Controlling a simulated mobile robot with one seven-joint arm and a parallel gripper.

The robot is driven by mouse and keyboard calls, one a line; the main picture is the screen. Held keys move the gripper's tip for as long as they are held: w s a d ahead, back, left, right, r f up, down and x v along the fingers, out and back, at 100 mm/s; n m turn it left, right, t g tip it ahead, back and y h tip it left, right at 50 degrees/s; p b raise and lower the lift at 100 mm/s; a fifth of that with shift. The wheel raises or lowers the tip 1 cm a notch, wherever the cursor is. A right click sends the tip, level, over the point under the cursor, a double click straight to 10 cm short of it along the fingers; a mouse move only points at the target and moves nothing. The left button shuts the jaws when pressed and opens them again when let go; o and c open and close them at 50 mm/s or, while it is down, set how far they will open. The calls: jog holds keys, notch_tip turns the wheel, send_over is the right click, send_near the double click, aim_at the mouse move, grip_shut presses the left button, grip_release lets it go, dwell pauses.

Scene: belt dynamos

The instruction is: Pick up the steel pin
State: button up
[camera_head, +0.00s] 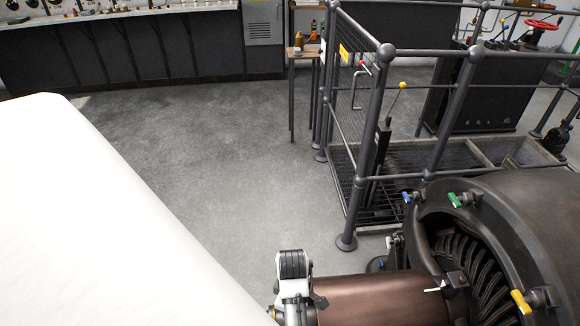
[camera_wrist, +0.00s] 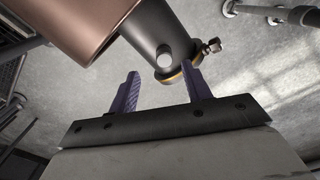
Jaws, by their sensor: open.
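The steel pin (camera_wrist: 165,59) seems to be the short pale-grey round peg that stands out from the side of a dark shaft in the wrist view. My gripper (camera_wrist: 160,70) is open, with its two purple fingers pointing up the picture toward the shaft. The pin's end shows between the fingertips, a little beyond them, and nothing is held. I cannot tell the exact gap in depth. In the head view I cannot make out the pin or the finger tips.
A copper-brown cylinder (camera_head: 385,299) joins the dark dynamo housing (camera_head: 530,215) at the lower right; the cylinder (camera_wrist: 75,25) also shows beside the shaft in the wrist view. Railings (camera_head: 361,150) stand behind. The grey floor (camera_head: 200,150) is clear.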

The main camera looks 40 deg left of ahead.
jog(key=f, duration=0.3)
jog(key=shift+s+f+p, duration=0.3)
jog(key=shift+s+f, duration=0.05)
jog(key=shift+f, duration=0.45)
grip_shut()
